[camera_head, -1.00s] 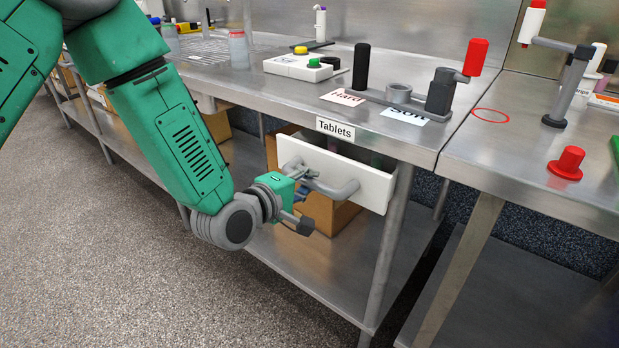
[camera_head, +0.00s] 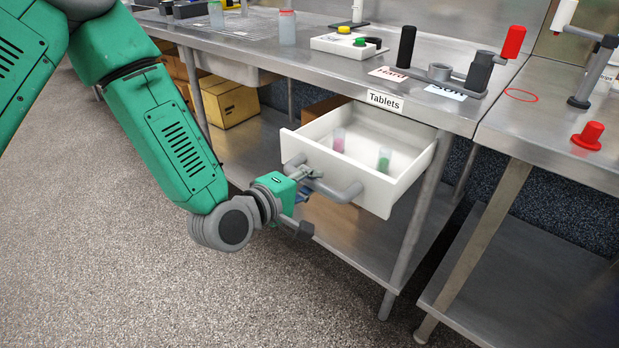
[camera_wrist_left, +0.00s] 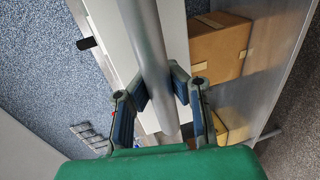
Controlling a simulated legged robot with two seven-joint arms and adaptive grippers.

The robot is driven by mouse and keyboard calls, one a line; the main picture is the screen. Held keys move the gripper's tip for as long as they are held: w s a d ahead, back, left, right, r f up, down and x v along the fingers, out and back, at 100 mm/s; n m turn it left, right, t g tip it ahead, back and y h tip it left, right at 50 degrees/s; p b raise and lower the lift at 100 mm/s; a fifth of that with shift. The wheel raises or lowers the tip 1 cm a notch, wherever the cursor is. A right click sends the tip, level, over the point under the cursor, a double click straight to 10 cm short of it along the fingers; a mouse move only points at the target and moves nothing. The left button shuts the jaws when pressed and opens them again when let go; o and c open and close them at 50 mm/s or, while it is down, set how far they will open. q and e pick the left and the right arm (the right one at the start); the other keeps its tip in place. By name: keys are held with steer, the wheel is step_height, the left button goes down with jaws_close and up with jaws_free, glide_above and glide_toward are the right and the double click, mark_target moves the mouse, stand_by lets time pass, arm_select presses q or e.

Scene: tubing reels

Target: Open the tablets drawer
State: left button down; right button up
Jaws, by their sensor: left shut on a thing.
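The white tablets drawer (camera_head: 330,172) stands pulled out from under the steel bench, below the label "Tablets" (camera_head: 385,100). Inside it are a small container with pink contents (camera_head: 338,140) and one with green contents (camera_head: 384,160). The drawer's grey bar handle (camera_head: 340,190) is on its front. My left gripper (camera_head: 306,182) is shut on the left part of this handle. In the left wrist view the handle (camera_wrist_left: 150,50) runs between the two fingers (camera_wrist_left: 152,100). My right gripper is not in view.
The bench top (camera_head: 300,72) above holds a grey fixture with a black handle (camera_head: 406,46) and a red handle (camera_head: 513,41). Cardboard boxes (camera_head: 228,103) stand on the shelf below. A second bench is at the right. The floor (camera_head: 130,270) in front is clear.

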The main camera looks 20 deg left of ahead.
arm_select(q)
steer(key=shift+s+d+f, duration=0.2)
steer(key=shift+d, duration=0.15)
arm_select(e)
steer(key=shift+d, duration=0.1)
arm_select(q)
steer(key=c, duration=1.4)
jaws_free()
steer(key=shift+w+d+r, duration=0.1)
steer(key=shift+w+r, duration=0.05)
steer(key=shift+r, duration=0.05)
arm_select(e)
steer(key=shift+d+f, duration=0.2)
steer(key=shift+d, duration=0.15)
arm_select(q)
steer(key=v, duration=0.6)
steer(key=shift+a+f, duration=0.1)
steer(key=shift+a, duration=0.15)
steer(key=shift+s+d, duration=0.1)
steer(key=shift+s, duration=0.6)
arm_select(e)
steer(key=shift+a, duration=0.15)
